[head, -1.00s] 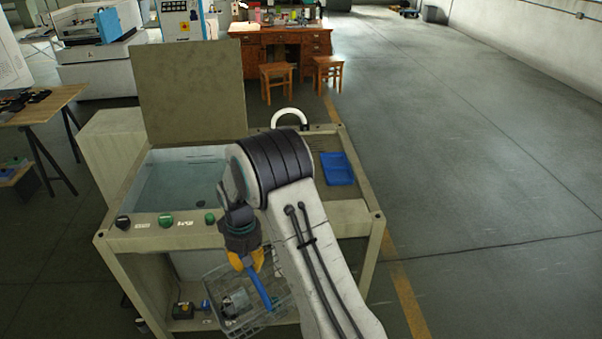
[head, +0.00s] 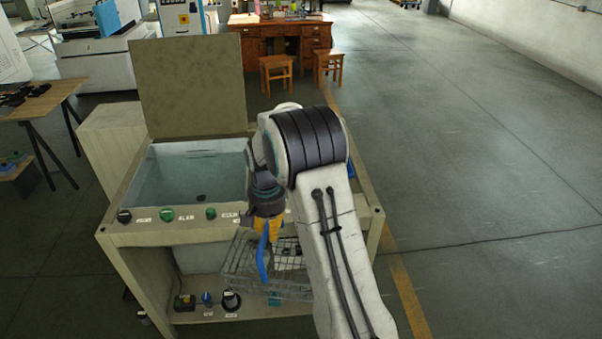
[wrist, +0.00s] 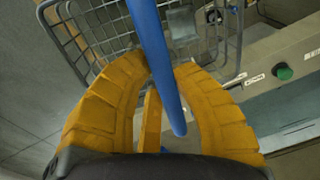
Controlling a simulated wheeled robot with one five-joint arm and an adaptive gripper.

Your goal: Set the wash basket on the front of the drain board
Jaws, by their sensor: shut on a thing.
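The wash basket (head: 238,262) is a grey wire basket with a blue handle (head: 263,258). My gripper (head: 268,228) is shut on this handle, and the basket hangs below it, in front of the bench's front rail. In the wrist view the yellow fingers (wrist: 160,72) close around the blue bar, with the basket's wire mesh (wrist: 92,28) beyond and a small grey plate on its wall. Some small items seem to lie in the basket, too unclear to name. The drain board on the bench's right side is mostly hidden behind my arm.
The bench (head: 115,240) has a water-filled basin (head: 185,180) at left, with an upright panel (head: 190,85) behind. Knobs line its front rail, including a green one (wrist: 284,72). A lower shelf holds several small items. The floor at right is clear.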

